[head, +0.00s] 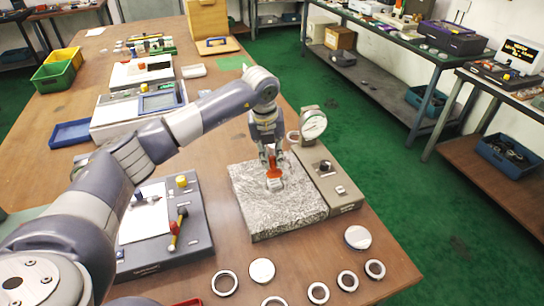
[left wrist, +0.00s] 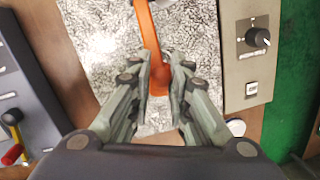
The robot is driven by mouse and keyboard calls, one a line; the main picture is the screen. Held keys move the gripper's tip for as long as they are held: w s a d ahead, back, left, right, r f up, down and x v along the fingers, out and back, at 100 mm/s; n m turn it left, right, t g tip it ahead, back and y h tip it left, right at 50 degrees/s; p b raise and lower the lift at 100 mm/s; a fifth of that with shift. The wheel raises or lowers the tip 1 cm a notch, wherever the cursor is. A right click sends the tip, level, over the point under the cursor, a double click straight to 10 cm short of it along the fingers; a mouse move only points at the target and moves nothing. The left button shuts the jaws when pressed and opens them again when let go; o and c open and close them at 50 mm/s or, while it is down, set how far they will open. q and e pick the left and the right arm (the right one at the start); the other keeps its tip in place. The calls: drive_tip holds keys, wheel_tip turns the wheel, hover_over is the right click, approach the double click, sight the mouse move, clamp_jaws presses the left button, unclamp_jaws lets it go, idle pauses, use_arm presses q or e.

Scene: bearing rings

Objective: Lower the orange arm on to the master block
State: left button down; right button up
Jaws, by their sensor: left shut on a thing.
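A small metal block, which looks like the master block (head: 275,184), lies just under the orange arm on the plate. Whether they touch cannot be told. My right gripper is not in view.
A dial gauge (head: 313,124) stands behind the plate, above a grey control box (head: 327,180) with a black knob. Several rings (head: 225,283) and discs (head: 262,271) lie at the front of the table.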

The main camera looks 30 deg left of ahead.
sight(275, 171)
use_arm(q)
drive_tip(key=shift+s+d+f+b, duration=0.2)
drive_tip(key=shift+d+f+b, duration=0.05)
drive_tip(key=shift+f, duration=0.25)
drive_tip(key=shift+s+d+f+b, duration=0.25)
drive_tip(key=shift+f, duration=0.25)
drive_tip(key=shift+s+d+f+b, duration=0.2)
drive_tip(key=shift+d+f+b, duration=0.05)
drive_tip(key=shift+f, duration=0.25)
drive_tip(key=shift+s+d+f, duration=0.1)
drive_tip(key=shift+f, duration=0.1)
drive_tip(key=c, duration=1.5)
unclamp_jaws()
drive_tip(key=shift+r, duration=0.35)
drive_tip(key=r, duration=0.4)
drive_tip(key=s+r, duration=0.1)
drive_tip(key=r, duration=0.6)
drive_tip(key=shift+s+r, duration=0.35)
drive_tip(key=shift+s, duration=0.05)
